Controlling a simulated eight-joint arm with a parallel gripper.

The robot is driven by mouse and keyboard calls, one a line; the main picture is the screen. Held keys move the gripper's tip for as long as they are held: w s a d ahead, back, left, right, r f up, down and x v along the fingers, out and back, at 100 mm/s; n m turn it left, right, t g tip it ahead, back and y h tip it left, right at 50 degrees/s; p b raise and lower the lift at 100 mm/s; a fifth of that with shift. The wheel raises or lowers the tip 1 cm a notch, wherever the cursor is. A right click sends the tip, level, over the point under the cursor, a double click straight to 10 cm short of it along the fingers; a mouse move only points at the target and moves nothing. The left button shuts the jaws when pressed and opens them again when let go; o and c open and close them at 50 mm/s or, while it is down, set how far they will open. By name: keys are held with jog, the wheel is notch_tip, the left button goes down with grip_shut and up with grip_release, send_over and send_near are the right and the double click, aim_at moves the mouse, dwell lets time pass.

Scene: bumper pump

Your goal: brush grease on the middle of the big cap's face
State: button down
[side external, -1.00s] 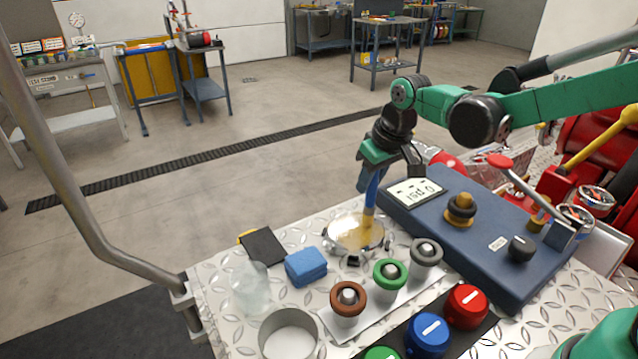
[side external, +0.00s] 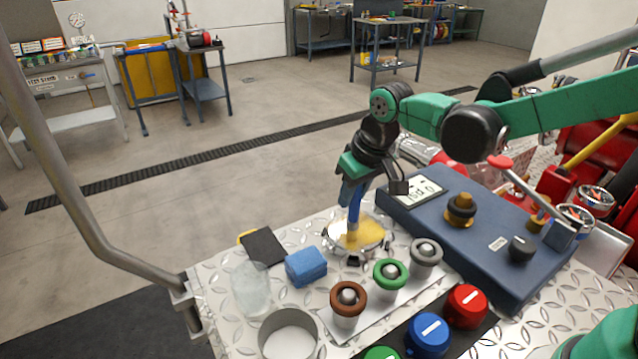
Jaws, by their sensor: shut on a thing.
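The big cap (side external: 374,231) is a round, shiny metal disc lying on the diamond-plate table, in the middle of the side view. A yellow-tan patch of grease covers part of its face. My gripper (side external: 353,186) is shut on a blue-handled brush (side external: 354,208) and holds it nearly upright over the cap. The brush's lower end is at the left-middle part of the face, by the grease, and seems to touch it. The bristle tip is hard to make out against the grease.
Left of the cap are a blue sponge (side external: 306,267), a dark pad (side external: 263,246) and a clear container (side external: 251,289). In front stand brown (side external: 348,298), green (side external: 390,273) and grey (side external: 426,252) ringed parts. A blue gauge box (side external: 470,231) is close on the right.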

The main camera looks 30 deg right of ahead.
jog(key=shift+a, duration=0.85)
notch_tip(320, 180, up, 8)
jog(key=shift+a, duration=0.15)
dwell(0.5)
jog(key=w+d, duration=0.3)
jog(key=d, duration=0.5)
jog(key=shift+f, duration=3.85)
jog(key=shift+a, duration=4.1)
jog(key=shift+d, duration=4.25)
notch_tip(320, 180, up, 8)
jog(key=shift+w, duration=0.2)
